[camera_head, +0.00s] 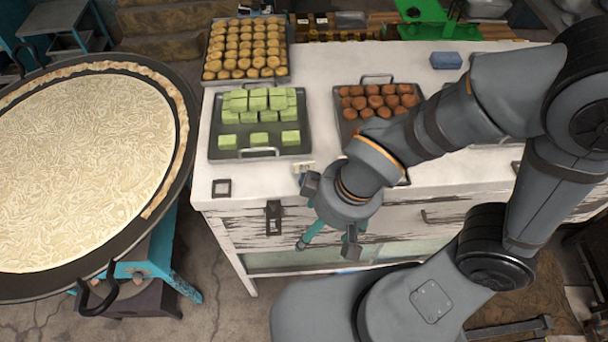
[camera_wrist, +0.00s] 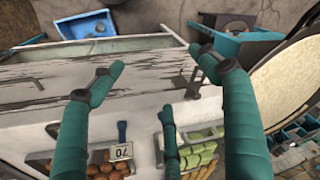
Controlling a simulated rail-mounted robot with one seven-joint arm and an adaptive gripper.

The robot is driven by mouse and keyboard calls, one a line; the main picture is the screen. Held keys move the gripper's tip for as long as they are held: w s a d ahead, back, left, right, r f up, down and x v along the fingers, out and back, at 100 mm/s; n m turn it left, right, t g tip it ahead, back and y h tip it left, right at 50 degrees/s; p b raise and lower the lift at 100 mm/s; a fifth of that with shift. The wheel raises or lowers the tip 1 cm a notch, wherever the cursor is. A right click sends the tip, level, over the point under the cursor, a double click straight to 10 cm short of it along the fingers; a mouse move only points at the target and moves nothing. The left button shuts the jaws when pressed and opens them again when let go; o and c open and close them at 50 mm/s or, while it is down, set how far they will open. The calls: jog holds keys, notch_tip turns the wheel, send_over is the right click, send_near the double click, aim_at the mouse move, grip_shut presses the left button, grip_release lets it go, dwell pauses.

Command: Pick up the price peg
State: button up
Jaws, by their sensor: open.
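The price peg (camera_wrist: 122,132) shows in the wrist view as a small blue clip with a white tag (camera_wrist: 120,152) marked 70, at the edge of the tray of brown sweets. In the head view a small pale tag (camera_head: 304,167) shows on the white counter just beside my wrist, its lower part partly hidden. My gripper (camera_head: 325,241) is in front of the counter's front edge, pointing down, with teal fingers apart. In the wrist view my gripper (camera_wrist: 157,62) is spread wide and empty. The peg is between its fingers in that picture, but not touched.
On the white counter (camera_head: 245,190) stand trays of green squares (camera_head: 260,110), brown sweets (camera_head: 375,100) and golden sweets (camera_head: 245,50). A black square frame (camera_head: 221,188) lies at the front left. A large round pan (camera_head: 180,110) is at the left. A blue block (camera_head: 446,60) lies behind.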

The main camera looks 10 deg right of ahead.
jog(key=c, duration=1)
jog(key=shift+c, duration=0.2)
